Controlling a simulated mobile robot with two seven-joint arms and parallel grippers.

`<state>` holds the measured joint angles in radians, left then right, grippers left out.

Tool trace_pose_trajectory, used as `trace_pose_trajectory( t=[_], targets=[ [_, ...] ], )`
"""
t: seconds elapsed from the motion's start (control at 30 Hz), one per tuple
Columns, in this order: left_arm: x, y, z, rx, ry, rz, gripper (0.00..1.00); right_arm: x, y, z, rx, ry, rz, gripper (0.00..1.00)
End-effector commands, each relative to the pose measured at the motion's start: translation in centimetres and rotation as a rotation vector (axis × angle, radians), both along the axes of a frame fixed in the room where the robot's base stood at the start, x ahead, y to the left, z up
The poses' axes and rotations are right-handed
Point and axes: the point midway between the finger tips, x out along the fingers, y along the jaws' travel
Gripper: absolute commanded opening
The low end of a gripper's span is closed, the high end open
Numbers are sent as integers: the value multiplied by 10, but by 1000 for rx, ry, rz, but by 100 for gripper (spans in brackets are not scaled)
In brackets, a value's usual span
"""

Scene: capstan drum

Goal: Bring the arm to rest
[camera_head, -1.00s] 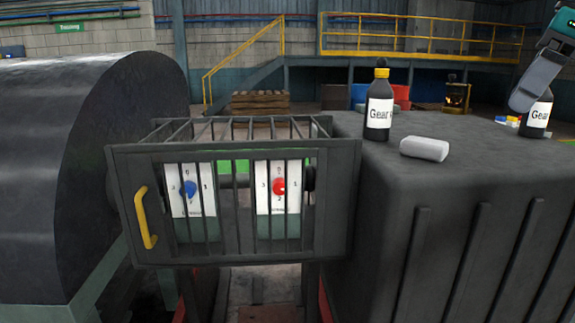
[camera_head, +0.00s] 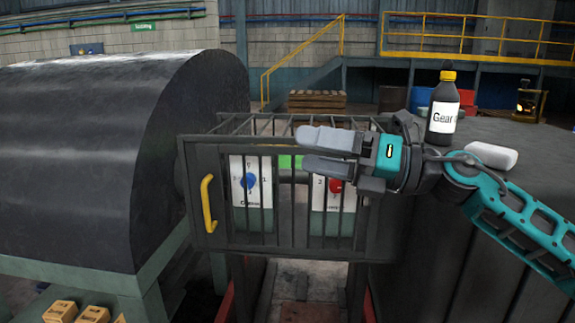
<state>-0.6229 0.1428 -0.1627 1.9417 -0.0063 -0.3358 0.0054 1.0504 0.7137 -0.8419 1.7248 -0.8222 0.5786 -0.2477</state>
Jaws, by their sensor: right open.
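My right gripper (camera_head: 304,151) shows in the head view, its arm coming in from the right. Its two grey fingers point left and are apart, with nothing between them. In the picture it lies in front of the barred cage (camera_head: 285,245) and hides part of its upper right. The cage has a yellow handle (camera_head: 208,204) on its left side. Behind the bars are a blue knob (camera_head: 249,180) and a red knob (camera_head: 336,186) on white dial plates. My left gripper is not in view.
A large dark drum (camera_head: 70,165) stands at the left. A dark block at the right carries a bottle with a yellow cap (camera_head: 443,112) and a pale rounded piece (camera_head: 491,155) close to my right arm. Cardboard boxes (camera_head: 75,312) are at the lower left.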

Motion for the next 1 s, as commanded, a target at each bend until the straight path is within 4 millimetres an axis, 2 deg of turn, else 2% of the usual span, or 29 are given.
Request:
trace_pose_trajectory(
  t=[0.03, 0.13, 0.27, 0.37, 0.47, 0.57, 0.67, 0.7, 0.8, 0.9, 1.0],
  targets=[
    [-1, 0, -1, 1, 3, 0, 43, -3, 8, -5, 119, 77, -19, 90],
    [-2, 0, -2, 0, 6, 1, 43, -2, 9, -10, 344, 233, -93, 90],
    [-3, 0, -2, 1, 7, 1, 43, 4, -7, -30, 616, 468, -225, 90],
    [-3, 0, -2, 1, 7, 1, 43, 9, -28, -59, 807, 669, -353, 90],
    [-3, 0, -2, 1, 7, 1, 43, 8, -53, -100, 976, 880, -504, 90],
    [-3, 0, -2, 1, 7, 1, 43, -3, -79, -151, 1123, 1099, -675, 90],
    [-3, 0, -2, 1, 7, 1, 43, -27, -103, -208, 1244, 1321, -867, 90],
    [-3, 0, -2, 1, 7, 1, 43, -40, -112, -231, 1285, 1410, -949, 90],
    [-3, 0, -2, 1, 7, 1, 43, -83, -131, -285, 1361, 1616, -1159, 90],
    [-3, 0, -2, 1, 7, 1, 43, -126, -142, -323, 1402, 1777, -1339, 90],
    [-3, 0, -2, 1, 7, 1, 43, -164, -148, -348, 1417, 1898, -1487, 90]
  ],
)
